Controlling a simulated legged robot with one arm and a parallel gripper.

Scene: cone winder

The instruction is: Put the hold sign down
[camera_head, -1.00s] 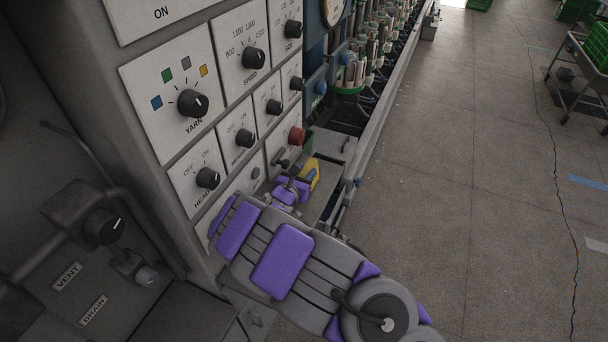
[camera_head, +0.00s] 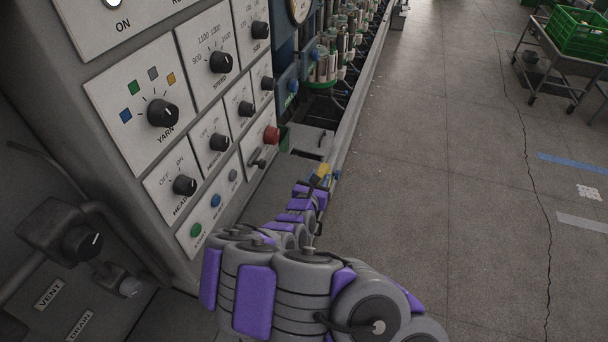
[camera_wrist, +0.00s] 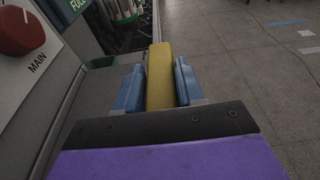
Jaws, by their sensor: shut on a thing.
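The hold sign is a yellow piece, seen end-on in the wrist view (camera_wrist: 160,75), so no lettering shows. My gripper (camera_wrist: 160,88) is shut on it, with a blue finger pad on each side. In the head view the yellow sign (camera_head: 322,170) shows small beyond my purple and grey arm, partly hidden by it. My gripper (camera_head: 324,180) holds it in front of the machine's panel, near the ledge's outer edge. I cannot tell whether the sign touches anything below.
The control panel has a yarn knob (camera_head: 161,113) and a red main knob (camera_head: 271,135). The grey ledge (camera_head: 262,195) below the panel looks bare. Open floor (camera_head: 430,220) lies to the right. A cart with a green crate (camera_head: 578,35) stands at the far right.

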